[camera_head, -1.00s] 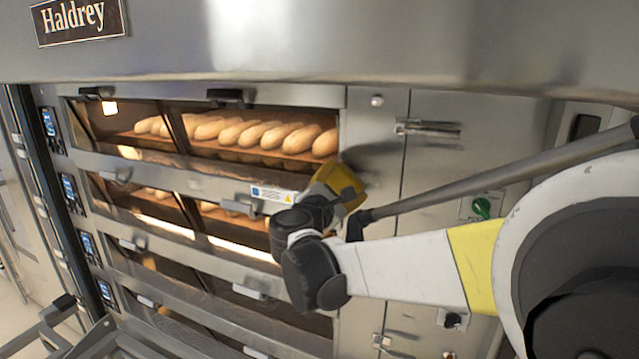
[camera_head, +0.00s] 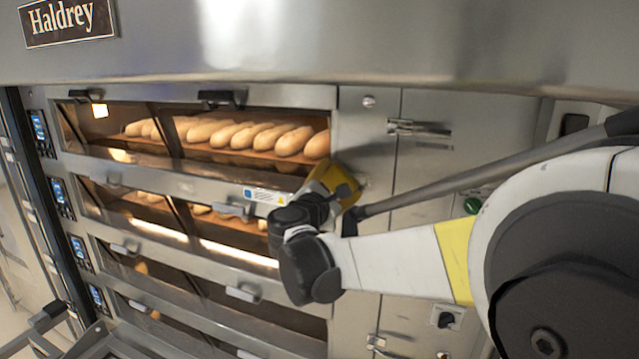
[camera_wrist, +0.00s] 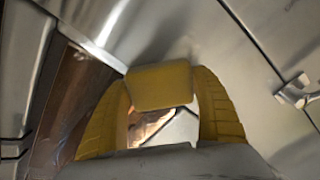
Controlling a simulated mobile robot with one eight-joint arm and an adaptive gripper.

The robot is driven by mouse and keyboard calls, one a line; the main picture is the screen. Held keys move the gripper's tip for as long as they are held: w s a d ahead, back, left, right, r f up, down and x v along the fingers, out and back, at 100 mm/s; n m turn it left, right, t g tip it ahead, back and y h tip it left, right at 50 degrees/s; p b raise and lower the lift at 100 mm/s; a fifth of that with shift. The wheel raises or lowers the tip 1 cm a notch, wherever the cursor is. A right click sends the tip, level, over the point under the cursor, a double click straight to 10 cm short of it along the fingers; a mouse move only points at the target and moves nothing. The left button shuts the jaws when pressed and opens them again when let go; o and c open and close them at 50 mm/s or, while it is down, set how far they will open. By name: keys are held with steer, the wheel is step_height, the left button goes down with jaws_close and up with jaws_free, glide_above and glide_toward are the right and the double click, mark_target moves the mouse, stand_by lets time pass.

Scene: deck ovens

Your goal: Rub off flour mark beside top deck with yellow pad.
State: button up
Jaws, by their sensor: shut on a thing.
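My gripper (camera_head: 333,184) is at the steel panel (camera_head: 368,135) just right of the top deck (camera_head: 215,135), near that deck's lower right corner. In the wrist view, the ribbed yellow fingers of my gripper (camera_wrist: 162,108) are shut on the yellow pad (camera_wrist: 160,86), one at each side. The pad's face is turned toward the steel. I cannot tell whether the pad touches the panel.
Loaves (camera_head: 240,134) lie behind the top deck's glass. Door handles (camera_head: 222,98) stick out from the decks. A latch (camera_head: 418,128) juts from the panel door at right, and a steel hood (camera_head: 330,45) overhangs above. A green knob (camera_head: 473,205) is partly behind my arm.

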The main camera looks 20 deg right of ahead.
mark_target(354, 185)
steer(key=shift+w+d, duration=0.1)
steer(key=shift+s+d, duration=1.3)
steer(key=shift+s, duration=0.2)
steer(key=shift+s+d, duration=1.2)
steer(key=shift+d, duration=0.25)
steer(key=shift+w+a+b, duration=1)
steer(key=shift+w+a, duration=1.75)
steer(key=shift+a, duration=0.05)
steer(key=shift+s, duration=0.1)
steer(key=shift+v, duration=2.95)
